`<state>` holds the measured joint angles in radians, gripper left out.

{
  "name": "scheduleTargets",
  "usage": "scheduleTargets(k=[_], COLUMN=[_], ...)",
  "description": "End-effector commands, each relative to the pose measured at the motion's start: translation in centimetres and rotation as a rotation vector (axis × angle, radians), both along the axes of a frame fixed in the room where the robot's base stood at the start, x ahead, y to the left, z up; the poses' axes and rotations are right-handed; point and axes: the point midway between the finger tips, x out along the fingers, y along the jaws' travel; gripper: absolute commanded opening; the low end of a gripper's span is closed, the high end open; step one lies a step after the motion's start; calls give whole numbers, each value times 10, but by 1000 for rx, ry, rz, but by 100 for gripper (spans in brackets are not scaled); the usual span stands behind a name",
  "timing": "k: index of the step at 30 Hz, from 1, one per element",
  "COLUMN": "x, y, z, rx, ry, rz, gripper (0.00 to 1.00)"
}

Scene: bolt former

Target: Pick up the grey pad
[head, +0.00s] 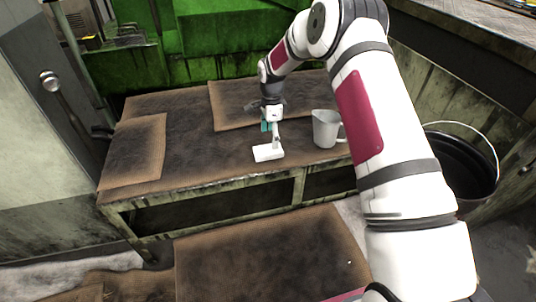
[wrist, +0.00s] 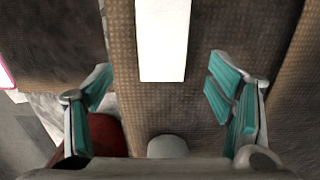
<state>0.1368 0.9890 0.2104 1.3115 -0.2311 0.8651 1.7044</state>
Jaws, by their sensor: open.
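The grey pad (head: 266,153), looking almost white, lies flat on the brown-covered bench in the head view. In the wrist view a pale rectangular slab (wrist: 163,42), which looks like this pad, enters from the top edge, beyond the fingertips. My gripper (head: 270,126) is over the bench, just behind the pad in the head view. In the wrist view its teal-lined fingers (wrist: 160,82) are spread wide, with no object gripped. A pale upright piece stands between gripper and pad in the head view; I cannot tell whether it is a finger.
A light grey mug (head: 325,129) stands on the bench right of the gripper. A black bucket (head: 458,165) is at the right. Brown mats (head: 137,148) cover the bench. A green machine (head: 210,40) stands behind. A rounded grey shape (wrist: 167,147) shows low in the wrist view.

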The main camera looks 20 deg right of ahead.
Motion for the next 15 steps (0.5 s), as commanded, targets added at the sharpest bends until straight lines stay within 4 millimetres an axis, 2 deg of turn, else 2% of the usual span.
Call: scheduleTargets(k=[1,10,15], x=[0,1,3], y=[0,2,6], z=[-7,-24,-49], rx=[1,1,1], ry=[1,0,1], rz=[0,1,0], gripper=[75,75,75])
